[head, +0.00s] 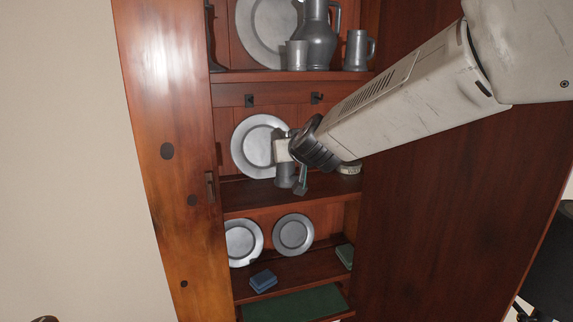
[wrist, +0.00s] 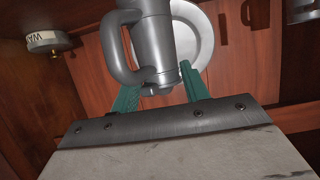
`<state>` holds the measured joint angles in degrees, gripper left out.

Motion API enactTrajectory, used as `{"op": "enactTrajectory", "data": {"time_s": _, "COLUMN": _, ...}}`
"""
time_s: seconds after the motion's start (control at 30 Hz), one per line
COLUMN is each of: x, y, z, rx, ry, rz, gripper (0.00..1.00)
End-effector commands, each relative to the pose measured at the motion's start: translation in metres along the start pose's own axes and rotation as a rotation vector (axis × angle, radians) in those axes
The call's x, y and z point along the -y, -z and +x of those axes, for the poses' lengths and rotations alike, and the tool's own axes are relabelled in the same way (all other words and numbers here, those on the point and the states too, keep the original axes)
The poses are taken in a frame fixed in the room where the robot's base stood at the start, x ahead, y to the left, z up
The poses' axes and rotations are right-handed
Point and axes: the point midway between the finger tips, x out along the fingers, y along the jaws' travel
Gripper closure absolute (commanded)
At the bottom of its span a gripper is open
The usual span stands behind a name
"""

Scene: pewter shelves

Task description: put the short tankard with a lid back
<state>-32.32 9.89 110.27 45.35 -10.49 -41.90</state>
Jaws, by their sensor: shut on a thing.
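The short pewter tankard (wrist: 155,45) is grey, with its curved handle on the left in the wrist view and a rounded, stepped end toward me. My gripper (wrist: 158,92) has its green fingers on either side of that end, shut on the tankard. In the head view my gripper (head: 292,180) reaches into the middle bay of the cupboard, in front of a large plate. The tankard (head: 284,172) shows there partly, just above the middle shelf. I cannot tell whether its base touches the shelf. The lid is hard to make out.
The large plate (head: 257,146) leans at the back of the middle bay. A small round tin (head: 349,167) stands to the right. Two dark hooks (head: 249,100) are above. The upper shelf holds a jug (head: 316,40) and mugs; smaller plates (head: 293,235) stand below.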

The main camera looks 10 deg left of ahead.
Motion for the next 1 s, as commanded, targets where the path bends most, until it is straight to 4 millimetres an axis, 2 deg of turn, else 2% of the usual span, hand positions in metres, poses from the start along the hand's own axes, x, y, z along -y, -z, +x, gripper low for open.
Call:
{"op": "enactTrajectory", "data": {"time_s": 0.23, "x": -0.002, "y": 0.007, "z": 0.022, "rx": -0.001, "ry": -0.001, "rz": 0.001, "gripper": 0.88}}
{"op": "enactTrajectory", "data": {"time_s": 0.5, "x": -0.001, "y": -0.023, "z": 0.032, "rx": 0.000, "ry": -0.001, "rz": 0.000, "gripper": 0.88}}
{"op": "enactTrajectory", "data": {"time_s": 0.93, "x": -0.001, "y": -0.028, "z": 0.034, "rx": -0.002, "ry": 0.000, "rz": 0.000, "gripper": 0.88}}
{"op": "enactTrajectory", "data": {"time_s": 0.97, "x": -0.001, "y": -0.029, "z": 0.034, "rx": 0.000, "ry": 0.000, "rz": 0.000, "gripper": 0.49}}
{"op": "enactTrajectory", "data": {"time_s": 1.0, "x": -0.001, "y": -0.029, "z": 0.034, "rx": -0.001, "ry": 0.000, "rz": 0.000, "gripper": 0.38}}
